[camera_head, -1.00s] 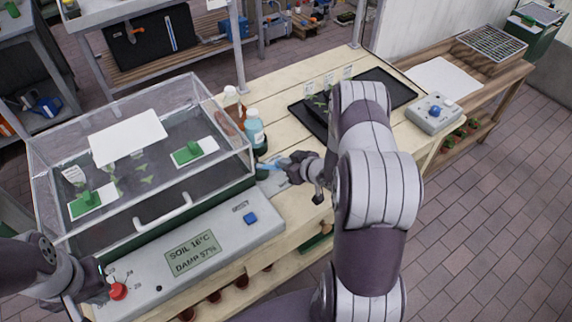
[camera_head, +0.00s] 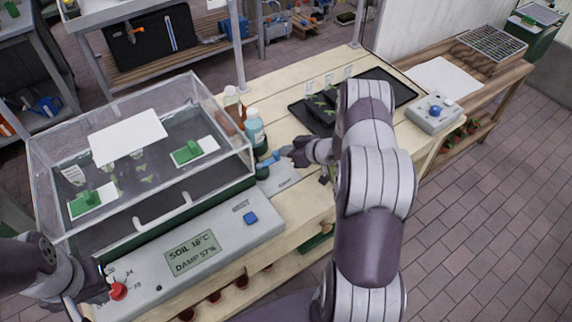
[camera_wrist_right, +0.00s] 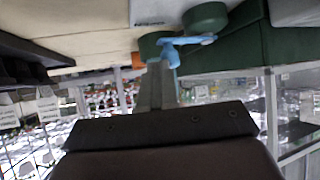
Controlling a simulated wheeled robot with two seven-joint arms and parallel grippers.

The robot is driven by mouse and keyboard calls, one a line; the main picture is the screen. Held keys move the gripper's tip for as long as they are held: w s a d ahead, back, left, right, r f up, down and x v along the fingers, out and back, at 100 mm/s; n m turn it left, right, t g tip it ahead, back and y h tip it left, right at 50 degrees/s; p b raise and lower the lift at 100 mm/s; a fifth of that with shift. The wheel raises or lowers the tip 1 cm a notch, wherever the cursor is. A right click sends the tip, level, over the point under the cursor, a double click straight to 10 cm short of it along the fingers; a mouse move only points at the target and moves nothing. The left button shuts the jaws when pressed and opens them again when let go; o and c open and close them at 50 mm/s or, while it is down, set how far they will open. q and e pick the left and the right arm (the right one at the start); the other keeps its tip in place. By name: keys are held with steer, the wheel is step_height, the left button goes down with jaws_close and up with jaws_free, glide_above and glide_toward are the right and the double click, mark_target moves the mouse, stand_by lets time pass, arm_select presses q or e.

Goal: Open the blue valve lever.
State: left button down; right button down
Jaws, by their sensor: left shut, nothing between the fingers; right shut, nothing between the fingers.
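The blue valve lever (camera_head: 268,161) sits on a dark green valve beside the front right corner of the clear propagator box. In the right wrist view the light blue lever (camera_wrist_right: 186,41) lies across the green fitting (camera_wrist_right: 205,18). My right gripper (camera_head: 287,151) is shut with nothing between its fingers. Its fingertips (camera_wrist_right: 160,70) are at the end of the lever and seem to touch it; the exact contact is hard to see. My left gripper (camera_head: 84,297) is shut and empty, just left of the red knob (camera_head: 118,291) on the control panel.
The clear box (camera_head: 140,215) with seedlings takes up the left of the bench. A black tray (camera_head: 385,82) and a grey control box (camera_head: 434,113) lie to the right.

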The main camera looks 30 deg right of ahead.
steer(key=shift+w+d, duration=0.1)
steer(key=shift+w, duration=0.35)
stand_by(0.5)
